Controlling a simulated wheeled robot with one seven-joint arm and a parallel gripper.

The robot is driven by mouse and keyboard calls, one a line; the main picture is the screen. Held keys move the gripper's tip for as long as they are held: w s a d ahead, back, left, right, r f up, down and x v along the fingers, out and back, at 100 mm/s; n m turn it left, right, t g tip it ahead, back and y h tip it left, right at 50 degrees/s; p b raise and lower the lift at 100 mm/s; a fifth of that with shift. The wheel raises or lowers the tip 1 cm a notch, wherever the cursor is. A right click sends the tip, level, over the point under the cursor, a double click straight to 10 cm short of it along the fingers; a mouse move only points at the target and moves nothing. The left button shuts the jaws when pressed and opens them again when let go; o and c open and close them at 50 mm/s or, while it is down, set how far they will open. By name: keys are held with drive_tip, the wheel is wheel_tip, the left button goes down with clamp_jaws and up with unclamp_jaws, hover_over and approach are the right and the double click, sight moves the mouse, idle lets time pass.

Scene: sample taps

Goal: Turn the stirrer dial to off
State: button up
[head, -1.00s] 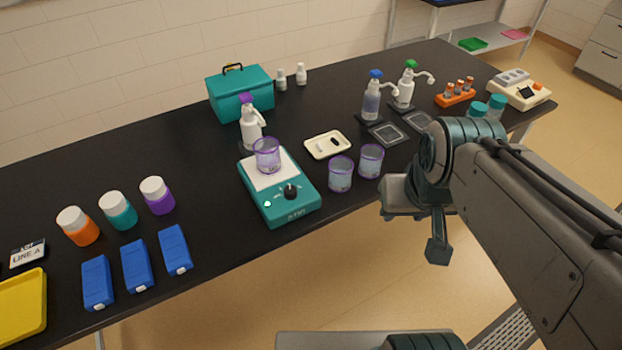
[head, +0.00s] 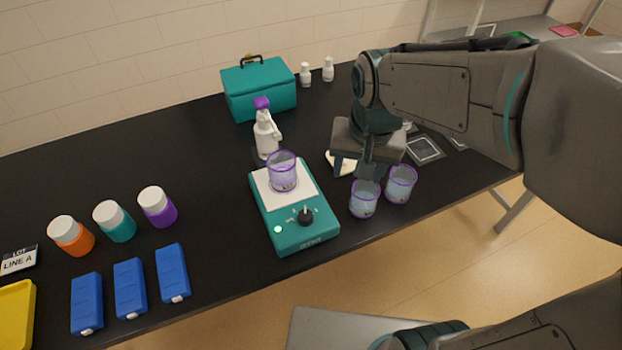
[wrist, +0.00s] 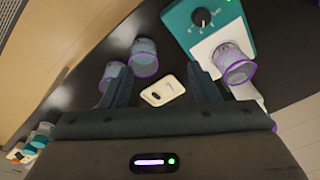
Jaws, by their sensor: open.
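The teal stirrer (head: 291,236) stands on the black bench with a white top plate and a lit green light on its front. Its black dial (head: 305,215) sits on the front panel and has a pale pointer line. A purple-rimmed beaker (head: 282,172) stands on the plate. My gripper (head: 353,170) is open and empty above the bench, to the right of the stirrer and apart from it. In the wrist view, the fingers (wrist: 160,85) are spread over a cream tray, and the dial (wrist: 201,16) shows at the upper right with marks around it.
Two purple-rimmed beakers (head: 365,199) stand right of the stirrer, close below my gripper. The cream tray (wrist: 162,90) lies beside them. A white pump bottle (head: 266,135) stands behind the stirrer. Blue boxes (head: 130,287) and capped jars stand to the left. Bench between them and the stirrer is clear.

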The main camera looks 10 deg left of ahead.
drive_tip(key=g, duration=0.1)
approach(306, 215)
drive_tip(key=f, duration=0.8)
drive_tip(key=shift+w+a+f+p, duration=0.2)
drive_tip(key=shift+a+f+p, duration=0.05)
drive_tip(key=shift+f+p, duration=0.15)
drive_tip(key=c, duration=1)
